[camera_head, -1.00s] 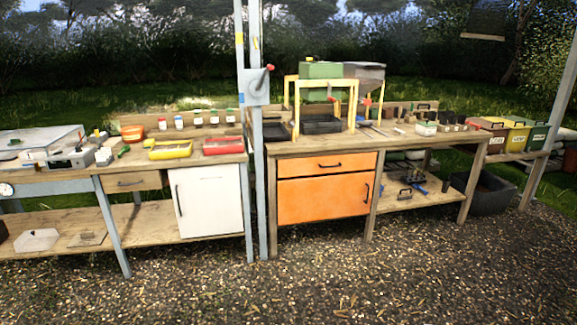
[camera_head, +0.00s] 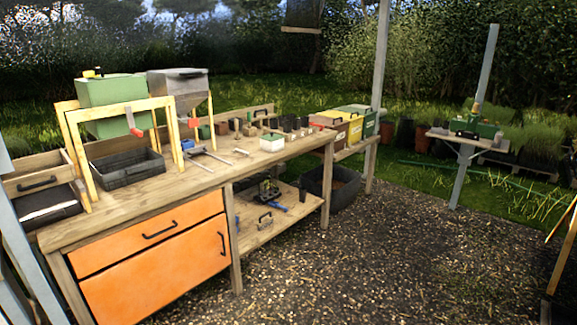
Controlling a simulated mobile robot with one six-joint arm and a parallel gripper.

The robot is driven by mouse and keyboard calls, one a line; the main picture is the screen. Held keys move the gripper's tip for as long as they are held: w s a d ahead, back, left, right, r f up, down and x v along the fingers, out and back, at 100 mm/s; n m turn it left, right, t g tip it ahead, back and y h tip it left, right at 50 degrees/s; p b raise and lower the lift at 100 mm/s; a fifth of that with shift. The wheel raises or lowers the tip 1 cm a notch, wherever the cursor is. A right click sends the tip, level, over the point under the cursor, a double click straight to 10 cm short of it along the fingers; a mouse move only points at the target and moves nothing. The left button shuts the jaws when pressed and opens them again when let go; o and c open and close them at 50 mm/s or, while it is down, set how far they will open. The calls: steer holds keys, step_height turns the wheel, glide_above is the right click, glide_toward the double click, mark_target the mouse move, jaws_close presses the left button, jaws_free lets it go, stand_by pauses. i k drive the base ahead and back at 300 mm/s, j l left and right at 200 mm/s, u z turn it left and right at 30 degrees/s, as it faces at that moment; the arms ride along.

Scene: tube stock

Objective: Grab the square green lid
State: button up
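A small white box with a green top (camera_head: 272,141) stands on the long wooden bench, right of the middle of the bench top. The green top looks squarish, but it is too small to tell whether it is a separate lid. A green box (camera_head: 110,103) sits high on a yellow frame at the left. I cannot tell for sure which of these has the square green lid. My gripper is not in view.
The wooden bench (camera_head: 120,197) with orange drawers fills the left. A grey post (camera_head: 30,255) stands at the left edge, another (camera_head: 381,55) behind the bins. A black tub (camera_head: 331,186) sits under the bench end. Gravel (camera_head: 400,265) is clear at centre right; a small table (camera_head: 468,138) stands beyond.

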mark_target(272, 136)
steer(key=i+l+u, duration=0.3)
steer(key=i+l, duration=0.3)
steer(key=i+l+u, duration=0.3)
steer(key=i+l, duration=0.45)
